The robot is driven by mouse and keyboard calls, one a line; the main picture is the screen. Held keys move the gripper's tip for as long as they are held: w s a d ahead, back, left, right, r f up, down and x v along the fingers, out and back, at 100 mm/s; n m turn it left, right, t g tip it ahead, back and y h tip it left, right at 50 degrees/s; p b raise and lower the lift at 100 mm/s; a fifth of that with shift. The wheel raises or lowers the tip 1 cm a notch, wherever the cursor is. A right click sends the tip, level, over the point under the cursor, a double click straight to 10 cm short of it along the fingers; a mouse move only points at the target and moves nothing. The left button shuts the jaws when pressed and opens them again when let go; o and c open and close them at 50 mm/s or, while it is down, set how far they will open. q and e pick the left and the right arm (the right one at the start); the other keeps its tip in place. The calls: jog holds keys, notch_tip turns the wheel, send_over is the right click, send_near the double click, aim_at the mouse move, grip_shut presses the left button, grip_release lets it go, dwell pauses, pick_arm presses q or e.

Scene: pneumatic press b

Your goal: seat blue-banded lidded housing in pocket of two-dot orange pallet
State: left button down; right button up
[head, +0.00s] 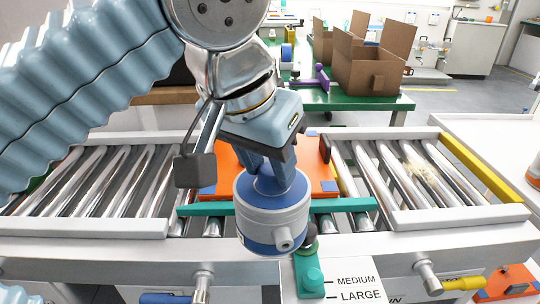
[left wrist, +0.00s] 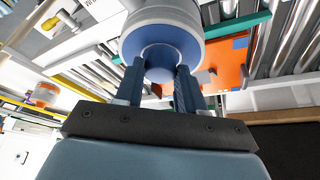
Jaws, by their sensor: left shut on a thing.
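My left gripper (head: 272,178) reaches down from above and is shut on the blue-banded housing (head: 272,222). The housing is a grey cylinder with a blue top, a blue lower band and a small grey spout facing front right. It looks upright and held up in front of the orange pallet (head: 312,166). The pallet lies on the roller conveyor behind a teal bar and has blue corner patches. Housing and gripper hide its middle; I cannot see the pocket or dots. In the left wrist view the fingers (left wrist: 160,88) grip the housing (left wrist: 163,30), with the pallet (left wrist: 225,68) beyond. My right gripper is not in view.
The teal bar (head: 345,205) crosses the conveyor's near side. A dark upright block (head: 325,148) stands at the pallet's right. A green post (head: 310,275) and a MEDIUM/LARGE sign (head: 355,284) are in front. Bare rollers (head: 100,182) lie left and right. Cardboard boxes (head: 368,70) stand behind.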

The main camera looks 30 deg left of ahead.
pick_arm(q)
jog(key=shift+w+a, duration=0.4)
jog(key=shift+w, duration=0.25)
jog(key=shift+w+a, duration=0.35)
jog(key=shift+w, duration=0.25)
jog(key=w+a+p, duration=0.3)
jog(key=w+a, duration=0.2)
jog(key=w, duration=0.4)
jog(key=w+a+f+p, duration=0.1)
jog(key=w+a+p, duration=0.3)
jog(key=w, duration=0.5)
jog(key=shift+a, duration=1)
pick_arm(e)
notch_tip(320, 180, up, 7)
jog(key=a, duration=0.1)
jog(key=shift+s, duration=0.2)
pick_arm(q)
jog(key=shift+f, duration=0.1)
jog(key=t+b, duration=0.1)
jog(key=b, duration=0.3)
jog(key=shift+n+t, duration=0.3)
jog(key=shift+t, duration=0.1)
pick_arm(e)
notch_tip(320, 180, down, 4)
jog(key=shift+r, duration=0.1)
